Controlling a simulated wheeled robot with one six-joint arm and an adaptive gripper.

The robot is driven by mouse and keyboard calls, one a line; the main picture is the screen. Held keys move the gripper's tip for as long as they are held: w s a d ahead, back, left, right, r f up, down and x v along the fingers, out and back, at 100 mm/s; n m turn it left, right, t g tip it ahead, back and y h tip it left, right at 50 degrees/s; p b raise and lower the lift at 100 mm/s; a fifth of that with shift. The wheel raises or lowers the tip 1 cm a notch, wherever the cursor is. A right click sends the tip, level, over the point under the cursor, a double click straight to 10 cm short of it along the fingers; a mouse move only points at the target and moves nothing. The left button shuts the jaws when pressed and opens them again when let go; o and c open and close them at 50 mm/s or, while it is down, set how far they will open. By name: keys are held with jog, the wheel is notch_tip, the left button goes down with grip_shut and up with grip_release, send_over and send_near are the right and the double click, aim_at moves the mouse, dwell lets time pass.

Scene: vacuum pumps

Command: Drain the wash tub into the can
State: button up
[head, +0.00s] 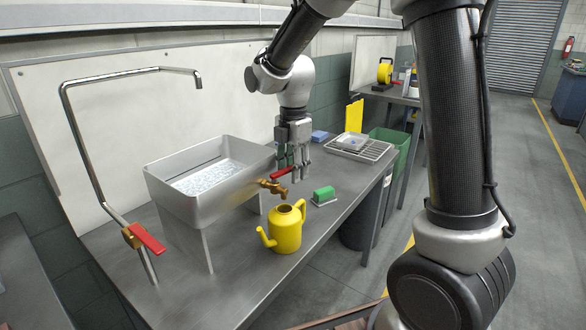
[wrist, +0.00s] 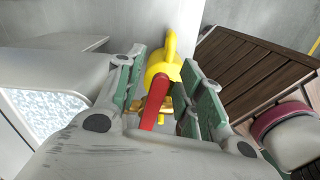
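The grey wash tub (head: 216,205) stands on legs on the bench and holds rippled water (head: 215,177). A brass tap (head: 272,187) with a red lever (head: 282,173) sticks out of its right side. The yellow can (head: 286,230) stands upright on the bench, its opening apparently below the tap's outlet. No stream shows between them. My gripper (head: 298,166) points down at the lever. In the wrist view, the red lever (wrist: 154,108) lies between my spread green-padded fingers (wrist: 163,95), with gaps beside it. The can (wrist: 165,62) shows beyond, partly hidden.
A tall bent pipe (head: 85,150) with another red lever (head: 148,239) rises left of the tub. A wire rack (head: 368,150) and blue sponge (head: 320,136) are farther back. The bench front is clear.

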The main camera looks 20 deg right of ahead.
jog(key=shift+r, duration=0.1)
jog(key=shift+r, duration=0.9)
jog(key=shift+r, duration=3)
